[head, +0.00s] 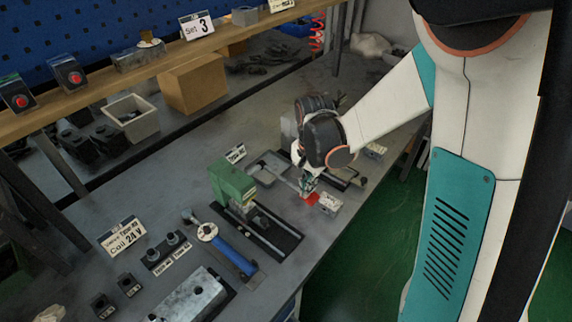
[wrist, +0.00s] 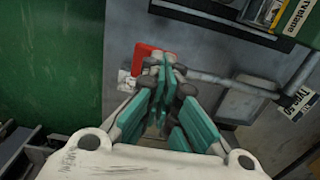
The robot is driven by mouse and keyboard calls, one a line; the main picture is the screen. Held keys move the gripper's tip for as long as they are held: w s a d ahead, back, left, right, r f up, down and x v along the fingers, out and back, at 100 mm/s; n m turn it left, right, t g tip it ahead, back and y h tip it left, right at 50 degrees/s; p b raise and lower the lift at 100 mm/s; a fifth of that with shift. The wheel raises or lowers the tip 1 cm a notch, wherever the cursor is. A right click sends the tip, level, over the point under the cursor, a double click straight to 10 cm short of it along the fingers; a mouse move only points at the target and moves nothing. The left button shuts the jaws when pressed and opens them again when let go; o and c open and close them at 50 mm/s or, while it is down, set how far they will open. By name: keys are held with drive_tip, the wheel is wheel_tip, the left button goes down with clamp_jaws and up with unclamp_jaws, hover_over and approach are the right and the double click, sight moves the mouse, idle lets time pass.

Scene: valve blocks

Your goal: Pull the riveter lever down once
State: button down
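A green machine (head: 232,185), which I take to be the riveter, stands on the grey bench in the middle of the head view. A thin grey rod (wrist: 235,85), perhaps its lever, runs rightward from beside my fingertips in the wrist view. In the head view my gripper (head: 307,194) is to the right of the green machine, pointing down near the bench's front edge. In the wrist view my gripper (wrist: 162,72) has its fingertips close together. The rod's near end is partly hidden by the fingers, and I cannot see whether they touch it.
A red piece (head: 312,198) and a small pale block (head: 328,204) lie beside my fingertips. A shallow grey tray (head: 257,169) is behind. A blue-handled tool (head: 235,259) and a metal block (head: 190,298) are in front left. Green floor (head: 350,260) lies beyond the bench edge.

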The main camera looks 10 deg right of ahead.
wheel_tip(320, 180, up, 12)
drive_tip(key=p, duration=0.7)
drive_tip(key=shift+f+p, duration=0.15)
drive_tip(key=shift+p, duration=0.15)
idle(0.4)
drive_tip(key=s+r+n+t+b, duration=0.4)
drive_tip(key=s+n+t+b, duration=0.3)
drive_tip(key=s, duration=0.8)
drive_tip(key=shift+n+b, duration=1.65)
drive_tip(key=shift+n, duration=0.25)
drive_tip(key=shift+f, duration=0.1)
